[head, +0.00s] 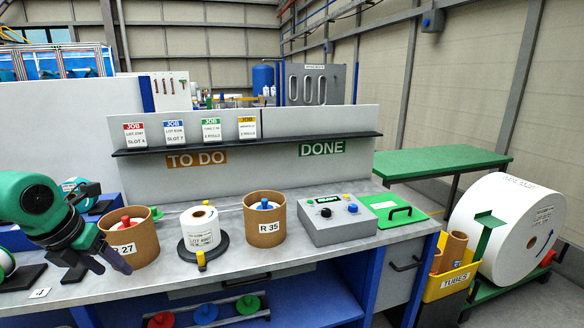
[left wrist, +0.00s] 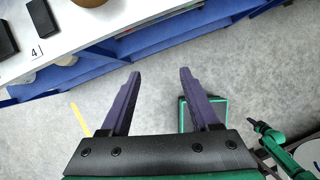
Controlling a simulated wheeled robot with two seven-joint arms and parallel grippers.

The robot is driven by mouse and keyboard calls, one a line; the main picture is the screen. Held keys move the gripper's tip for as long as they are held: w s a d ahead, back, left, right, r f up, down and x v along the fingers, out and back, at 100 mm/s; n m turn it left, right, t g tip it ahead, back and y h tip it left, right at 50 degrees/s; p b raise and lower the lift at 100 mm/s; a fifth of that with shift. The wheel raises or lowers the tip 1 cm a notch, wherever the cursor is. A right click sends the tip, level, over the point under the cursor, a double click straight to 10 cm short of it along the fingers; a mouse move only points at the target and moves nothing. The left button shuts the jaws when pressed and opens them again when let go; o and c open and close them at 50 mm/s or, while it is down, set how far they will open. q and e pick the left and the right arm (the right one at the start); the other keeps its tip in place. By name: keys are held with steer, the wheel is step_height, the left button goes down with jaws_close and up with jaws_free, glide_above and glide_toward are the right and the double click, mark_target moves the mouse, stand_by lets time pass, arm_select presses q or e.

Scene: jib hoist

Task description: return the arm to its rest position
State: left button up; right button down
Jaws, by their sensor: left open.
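My left arm comes in from the left in the head view. Its left gripper (head: 104,264) is at the front of the bench, in front of the cardboard tub marked R 27 (head: 147,247). In the left wrist view, the purple fingers of the left gripper (left wrist: 160,74) are spread apart with nothing between them. Bare grey floor (left wrist: 158,105) lies behind them in that view, and the bench edge is beyond.
The workbench (head: 230,258) carries the tub marked R 35 (head: 264,226), a white roll (head: 200,228) on a black base and a control box (head: 335,221). A shelf (head: 245,144) holds job cards. A yellow tubes bin (head: 452,278) and a large white roll (head: 505,230) stand right.

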arm_select(q)
steer(key=w+d+f+n+t+h, duration=0.4)
steer(key=w+d+f+n+h, duration=0.2)
steer(key=w+d+f+h, duration=0.5)
steer(key=a+f+n+t+y, duration=0.2)
steer(key=f+n+y, duration=0.1)
steer(key=f+n, duration=0.55)
steer(key=a+f+n+t+y, duration=0.3)
steer(key=f+n, duration=0.2)
steer(key=f, duration=0.6)
steer(key=s+a+f+n+g+y, duration=0.1)
steer(key=s+f+n+g+y, duration=0.25)
steer(key=s+f, duration=0.7)
steer(key=s+f+n+g+y, duration=0.2)
steer(key=s+f+n, duration=0.45)
steer(key=f, duration=0.75)
steer(key=s+d+f+n+g, duration=0.1)
steer(key=s+d+f+g, duration=0.1)
steer(key=s, duration=0.7)
steer(key=s+d+f+n+g, duration=0.1)
steer(key=s+f, duration=0.4)
steer(key=s, duration=0.5)
steer(key=s+d+f+n+g, duration=0.1)
steer(key=s+d+f+g, duration=0.2)
steer(key=s, duration=0.6)
steer(key=shift+s+d+f+g, duration=0.15)
steer(key=shift+d+f+g, duration=0.25)
steer(key=shift+g, duration=0.25)
arm_select(e)
steer(key=shift+w, duration=0.45)
